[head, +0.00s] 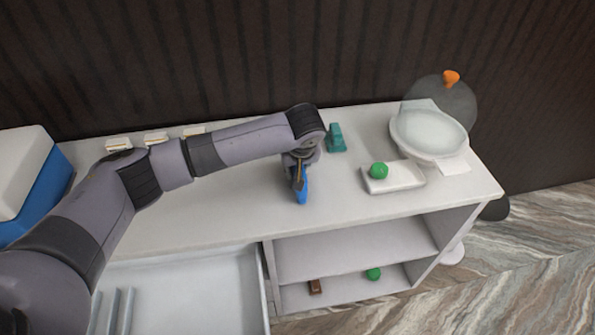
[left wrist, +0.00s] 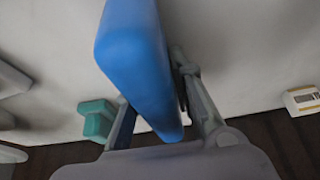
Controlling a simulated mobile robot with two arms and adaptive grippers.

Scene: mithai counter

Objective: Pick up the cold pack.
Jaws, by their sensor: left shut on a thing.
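The cold pack (head: 302,190) is a blue slab, seen below my left gripper (head: 297,176) over the counter in the head view. In the left wrist view the blue cold pack (left wrist: 140,65) fills the upper middle, between the two fingers of my left gripper (left wrist: 155,95). The left gripper is shut on it. I cannot tell whether the pack's lower end touches the counter. My right gripper is in neither view.
The white counter (head: 230,215) holds a teal object (head: 336,138), a white tray (head: 408,181) with a green ball (head: 379,171), and a domed plate (head: 428,148). A blue and white box (head: 48,185) stands left. An open drawer (head: 190,290) and shelves (head: 350,250) are in front.

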